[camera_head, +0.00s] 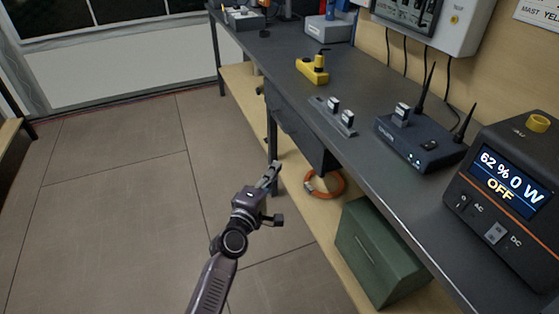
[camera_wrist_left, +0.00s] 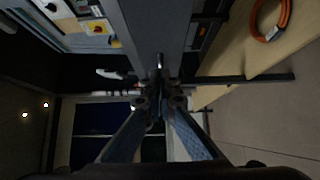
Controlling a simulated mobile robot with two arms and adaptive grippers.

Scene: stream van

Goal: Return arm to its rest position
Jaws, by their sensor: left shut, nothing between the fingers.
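My left gripper (camera_head: 272,172) is in the middle of the head view, at the end of my arm coming up from the bottom. It is over the floor, just left of the dark workbench (camera_head: 373,152) as seen in the picture. Its fingers are shut with nothing between them. In the left wrist view the closed fingers (camera_wrist_left: 160,75) meet near the centre, with the bench edge behind them. My right gripper is in neither view.
A router with antennas (camera_head: 420,142), a power station (camera_head: 505,195) and a yellow device (camera_head: 312,69) stand on the bench. An orange cable coil (camera_head: 325,186) and a green case (camera_head: 375,250) are on the lower shelf. The floor at left is clear.

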